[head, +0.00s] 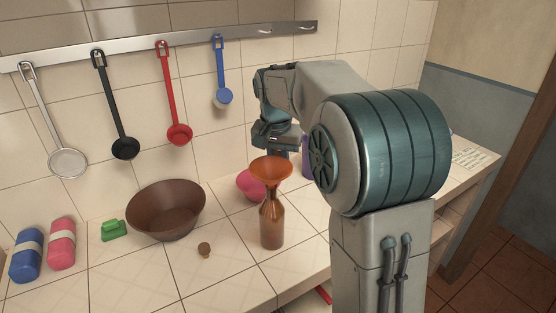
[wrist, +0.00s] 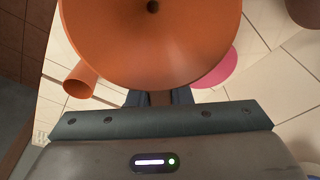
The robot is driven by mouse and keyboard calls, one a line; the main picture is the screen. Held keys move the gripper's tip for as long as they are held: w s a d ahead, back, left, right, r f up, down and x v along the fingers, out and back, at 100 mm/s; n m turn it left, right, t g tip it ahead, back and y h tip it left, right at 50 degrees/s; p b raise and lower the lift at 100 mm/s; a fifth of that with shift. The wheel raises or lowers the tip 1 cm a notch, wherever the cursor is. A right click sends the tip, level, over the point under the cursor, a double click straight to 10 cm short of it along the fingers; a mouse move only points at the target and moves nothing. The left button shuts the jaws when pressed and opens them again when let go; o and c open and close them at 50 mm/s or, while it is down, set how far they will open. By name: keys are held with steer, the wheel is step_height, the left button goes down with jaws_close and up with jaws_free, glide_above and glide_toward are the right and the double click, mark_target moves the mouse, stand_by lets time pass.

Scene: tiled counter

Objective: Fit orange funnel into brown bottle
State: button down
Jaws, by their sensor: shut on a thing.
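The orange funnel (head: 271,170) is upright, wide mouth up, directly over the brown bottle (head: 271,226), which stands upright on the counter. The funnel's narrow end meets the bottle's neck in the head view; I cannot tell how far it is inside. My gripper (head: 284,151) is at the funnel's far rim, pointing down. In the wrist view the funnel (wrist: 150,45) fills the top, and my gripper's fingers (wrist: 160,98) are shut on its rim. The funnel's dark hole shows at the top edge. The bottle is hidden there beneath the funnel.
A pink bowl (head: 250,185) is close behind the bottle. A brown bowl (head: 166,209) and a small brown stopper (head: 204,249) are to the left. An orange cylinder (wrist: 81,79) lies beside the funnel in the wrist view.

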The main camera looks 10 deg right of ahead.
steer(key=shift+f, duration=0.2)
steer(key=c, duration=1.2)
jaws_free()
steer(key=shift+c, duration=0.2)
step_height(320, 180, up, 14)
glide_above(276, 161)
steer(key=shift+f, duration=0.15)
steer(key=s+f+n, duration=0.3)
steer(key=s+f, duration=0.6)
steer(key=s, duration=0.3)
steer(key=s+d+f+n+t+y, duration=0.1)
steer(key=s+f+n, duration=0.1)
steer(key=s+f, duration=0.8)
steer(key=s, duration=0.3)
steer(key=shift+d+n, duration=0.2)
steer(key=shift+n, duration=0.2)
